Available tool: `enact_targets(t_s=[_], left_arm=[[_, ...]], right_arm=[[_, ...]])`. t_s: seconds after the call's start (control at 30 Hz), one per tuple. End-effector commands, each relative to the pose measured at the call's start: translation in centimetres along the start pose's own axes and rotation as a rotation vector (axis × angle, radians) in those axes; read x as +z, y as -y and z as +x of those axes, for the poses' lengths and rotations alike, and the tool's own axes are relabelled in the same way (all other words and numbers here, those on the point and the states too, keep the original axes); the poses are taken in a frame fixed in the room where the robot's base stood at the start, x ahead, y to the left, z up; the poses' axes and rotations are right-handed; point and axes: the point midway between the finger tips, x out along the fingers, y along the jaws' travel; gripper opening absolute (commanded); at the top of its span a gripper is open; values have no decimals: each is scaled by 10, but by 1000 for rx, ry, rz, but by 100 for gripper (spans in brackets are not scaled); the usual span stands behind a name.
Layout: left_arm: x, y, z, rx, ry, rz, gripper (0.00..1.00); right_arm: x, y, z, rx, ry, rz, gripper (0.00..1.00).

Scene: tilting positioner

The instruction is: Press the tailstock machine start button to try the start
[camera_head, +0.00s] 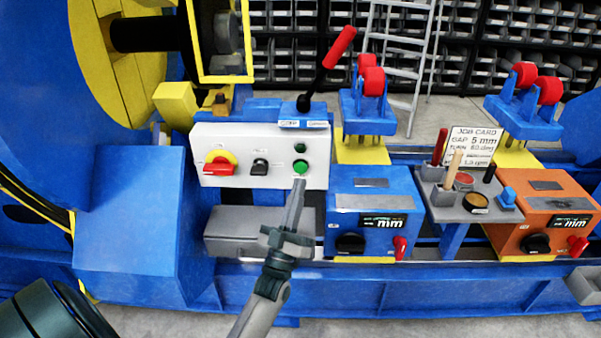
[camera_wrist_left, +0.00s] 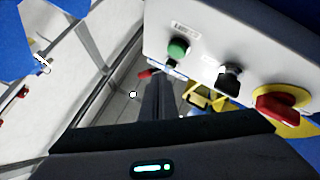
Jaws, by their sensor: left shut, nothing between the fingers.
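A white control panel (camera_head: 285,180) on the blue machine carries a green button (camera_head: 301,166), a smaller dark green round part above it, a black selector knob (camera_head: 260,166) and a red-and-yellow switch (camera_head: 220,163). My left gripper (camera_head: 298,186) is shut and empty, its tips just below the green button in the head view. In the left wrist view the shut fingers (camera_wrist_left: 158,92) point up close to the green button (camera_wrist_left: 178,49), beside it in the picture. I cannot tell whether they touch the panel. My right gripper is not in view.
A lever with a red handle (camera_head: 339,47) rises behind the panel. A blue box (camera_head: 372,182) with a display and an orange box (camera_head: 545,207) stand to the right. A grey tool shelf (camera_head: 450,208) and a job card (camera_head: 472,146) sit between them.

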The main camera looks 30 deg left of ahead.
Motion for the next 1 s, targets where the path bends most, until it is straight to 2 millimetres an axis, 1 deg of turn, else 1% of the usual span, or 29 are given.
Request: enact_targets(t_s=[0.1, 0.33, 1.0], left_arm=[[7, 7, 8, 1, -1, 1, 0], [14, 14, 18, 0, 1, 0, 0], [15, 15, 20, 0, 1, 1, 0]], right_arm=[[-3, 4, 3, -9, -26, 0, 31], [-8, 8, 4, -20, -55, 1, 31], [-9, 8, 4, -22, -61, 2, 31]])
